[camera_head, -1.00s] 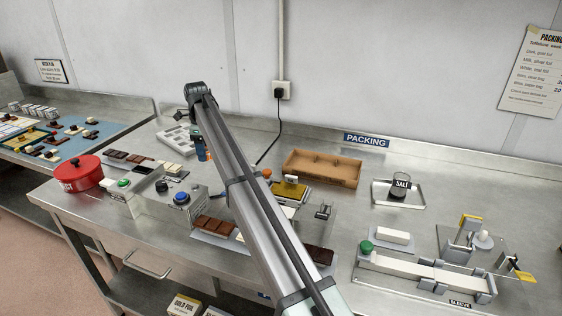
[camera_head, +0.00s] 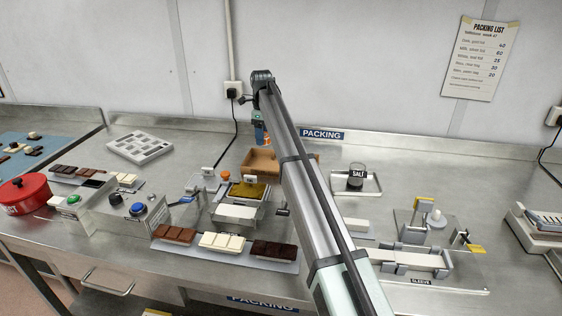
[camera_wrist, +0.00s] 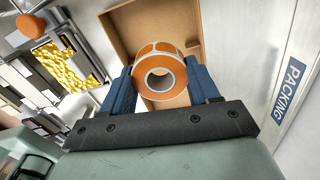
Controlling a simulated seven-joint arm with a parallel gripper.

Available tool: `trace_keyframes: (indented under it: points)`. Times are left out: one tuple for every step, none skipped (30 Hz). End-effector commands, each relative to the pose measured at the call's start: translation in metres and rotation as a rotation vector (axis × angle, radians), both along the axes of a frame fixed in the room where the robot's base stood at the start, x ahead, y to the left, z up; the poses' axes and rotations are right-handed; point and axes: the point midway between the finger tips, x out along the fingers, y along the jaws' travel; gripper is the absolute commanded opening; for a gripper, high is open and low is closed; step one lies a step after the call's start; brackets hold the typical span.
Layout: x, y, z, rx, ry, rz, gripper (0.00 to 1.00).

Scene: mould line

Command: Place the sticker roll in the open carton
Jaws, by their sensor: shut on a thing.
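The sticker roll (camera_wrist: 158,72) is an orange ring with a pale core. In the wrist view it sits between the two blue fingers of my gripper (camera_wrist: 162,85), which is shut on it. Behind the roll in that view is the open brown carton (camera_wrist: 122,32). In the head view the carton (camera_head: 260,161) stands at the back of the bench, its right part hidden by my arm. My gripper (camera_head: 259,134) is at the carton's rear left, above it. The roll is hardly visible there.
A wrapping station with gold foil (camera_head: 248,190) stands just in front of the carton. A tray (camera_head: 368,184) with a salt jar (camera_head: 356,176) is to its right. Chocolate bars (camera_head: 222,242) lie near the front edge. The wall and PACKING sign (camera_head: 322,134) are behind.

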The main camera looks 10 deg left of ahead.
Motion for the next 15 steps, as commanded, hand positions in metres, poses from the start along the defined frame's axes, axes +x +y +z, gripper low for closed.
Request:
trace_keyframes:
  points:
    - [0.004, -0.018, 0.0, 0.0, 0.0, -0.015, 0.31]
    - [0.006, -0.026, 0.0, 0.0, -0.001, -0.022, 0.31]
    - [0.008, -0.035, 0.0, 0.0, -0.001, -0.028, 0.31]
    - [0.009, -0.042, 0.001, 0.0, -0.001, -0.033, 0.31]
    - [0.01, -0.048, 0.001, 0.0, -0.001, -0.034, 0.31]
    - [0.01, -0.056, 0.001, 0.0, -0.001, -0.035, 0.31]
    - [0.01, -0.061, 0.001, 0.0, 0.0, -0.033, 0.31]
    - [0.008, -0.067, 0.0, -0.001, 0.0, -0.027, 0.31]
    - [0.001, -0.067, 0.0, -0.001, 0.002, -0.003, 0.31]
    - [-0.001, -0.067, -0.001, -0.002, 0.003, 0.014, 0.31]
    - [-0.002, -0.068, -0.001, -0.003, 0.004, 0.031, 0.31]
    - [-0.003, -0.068, -0.001, -0.004, 0.006, 0.05, 0.31]
    - [-0.003, -0.068, -0.002, -0.004, 0.007, 0.065, 0.31]
    - [-0.003, -0.068, -0.001, -0.005, 0.008, 0.078, 0.31]
    - [-0.003, -0.068, -0.001, -0.005, 0.009, 0.095, 0.31]
